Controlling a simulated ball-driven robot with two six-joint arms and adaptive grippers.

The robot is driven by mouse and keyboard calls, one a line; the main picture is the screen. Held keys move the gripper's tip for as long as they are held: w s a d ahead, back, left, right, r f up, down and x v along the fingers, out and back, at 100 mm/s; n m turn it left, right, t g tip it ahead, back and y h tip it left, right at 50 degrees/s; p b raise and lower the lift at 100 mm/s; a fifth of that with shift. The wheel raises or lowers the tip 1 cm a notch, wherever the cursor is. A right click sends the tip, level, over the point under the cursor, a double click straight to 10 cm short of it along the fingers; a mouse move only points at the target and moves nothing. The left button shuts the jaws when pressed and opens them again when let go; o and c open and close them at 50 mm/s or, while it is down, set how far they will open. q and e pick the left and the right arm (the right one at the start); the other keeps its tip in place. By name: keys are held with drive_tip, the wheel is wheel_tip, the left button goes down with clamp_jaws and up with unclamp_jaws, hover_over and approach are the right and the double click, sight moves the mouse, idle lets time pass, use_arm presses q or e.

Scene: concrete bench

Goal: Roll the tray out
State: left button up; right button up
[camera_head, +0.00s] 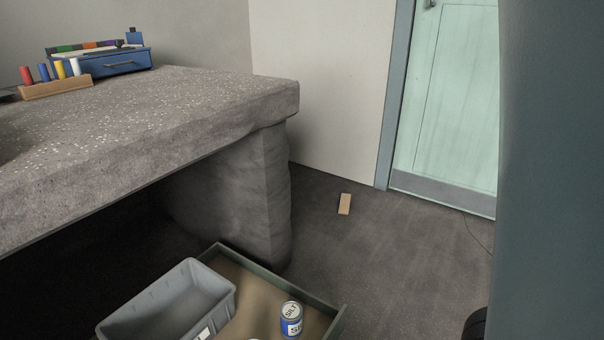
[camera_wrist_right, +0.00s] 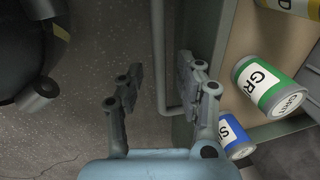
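The tray (camera_head: 337,318) is low by the floor at the bench's end, with green walls and a brown bottom. It holds a grey bin (camera_head: 228,300) and a blue-labelled can (camera_head: 291,320). In the right wrist view, the tray wall (camera_wrist_right: 210,20) runs beside a grey bar handle (camera_wrist_right: 159,50). My right gripper (camera_wrist_right: 160,70) is open, with one finger on each side of the handle. I cannot tell whether either finger touches it. A green-labelled can (camera_wrist_right: 264,85) and the blue-labelled can (camera_wrist_right: 235,138) are in the tray there. My left gripper is not in view.
The concrete bench (camera_head: 200,110) bears a blue drawer box (camera_head: 115,62) and a wooden rack (camera_head: 55,88) of coloured cylinders. A small wooden block (camera_head: 345,204) lies on the floor before the pale green door (camera_head: 450,100). The floor right of the tray looks mostly clear.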

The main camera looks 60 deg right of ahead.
wheel_tip(320, 180, up, 12)
drive_tip(key=s, duration=0.2)
drive_tip(key=shift+s+f, duration=0.15)
drive_tip(key=shift+s, duration=0.05)
drive_tip(key=shift+s, duration=0.1)
idle(0.6)
